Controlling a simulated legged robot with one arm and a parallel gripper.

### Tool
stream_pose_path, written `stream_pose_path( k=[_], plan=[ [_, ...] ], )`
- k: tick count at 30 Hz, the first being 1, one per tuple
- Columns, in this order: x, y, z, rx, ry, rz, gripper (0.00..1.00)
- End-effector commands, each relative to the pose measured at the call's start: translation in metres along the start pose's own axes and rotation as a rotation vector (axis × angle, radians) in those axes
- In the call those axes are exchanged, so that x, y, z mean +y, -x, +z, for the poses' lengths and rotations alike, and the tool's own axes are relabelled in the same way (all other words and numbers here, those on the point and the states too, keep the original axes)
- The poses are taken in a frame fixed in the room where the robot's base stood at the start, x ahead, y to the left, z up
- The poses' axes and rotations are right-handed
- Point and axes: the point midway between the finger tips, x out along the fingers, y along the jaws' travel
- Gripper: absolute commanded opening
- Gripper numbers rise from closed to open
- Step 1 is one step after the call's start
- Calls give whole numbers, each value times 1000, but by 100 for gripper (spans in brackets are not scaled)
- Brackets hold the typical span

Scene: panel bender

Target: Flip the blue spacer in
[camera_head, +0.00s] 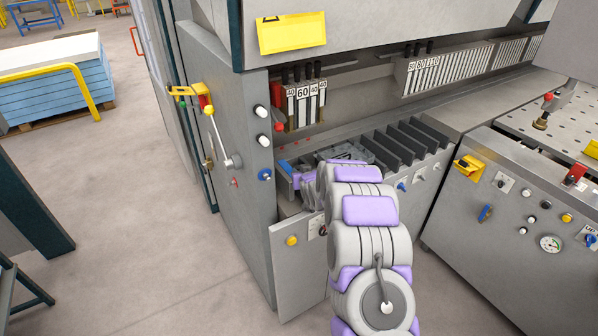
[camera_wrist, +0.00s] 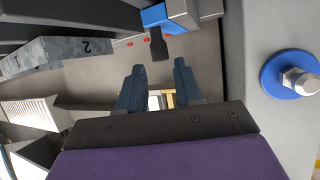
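The blue spacer, as I take it, is a small blue block (camera_wrist: 155,16) on the end of a grey bar at the top of the wrist view. A dark tab hangs just below it. In the head view a small blue piece (camera_head: 285,167) shows at the left end of the slotted tray, left of my arm. My gripper (camera_wrist: 159,68) is open, its two dark fingers apart with nothing between them. The fingertips are below the blue block in the wrist view and apart from it. In the head view my arm hides most of the gripper.
The slotted tray has dark dividers (camera_head: 403,144) right of my arm. A grey block marked 2 (camera_wrist: 50,56) is left of the fingers. A bolt with a blue disc (camera_wrist: 289,75) sits on the close panel at right. A lever (camera_head: 216,133) stands out left of the tray.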

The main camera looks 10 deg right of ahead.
Motion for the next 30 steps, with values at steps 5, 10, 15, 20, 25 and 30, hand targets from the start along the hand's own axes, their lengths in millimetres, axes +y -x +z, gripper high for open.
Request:
stream_pose_path(
  k=[5,10,15,20,25,30],
  plan=[
    [1,28,-1,0,-2,1,35],
    [0,54,1,-4,-1,0,35],
    [0,82,0,-1,-1,2,35],
    [0,106,1,-4,-1,1,35],
    [0,122,3,-6,-1,1,35],
    [0,127,3,-5,-1,1,35]
  ],
)
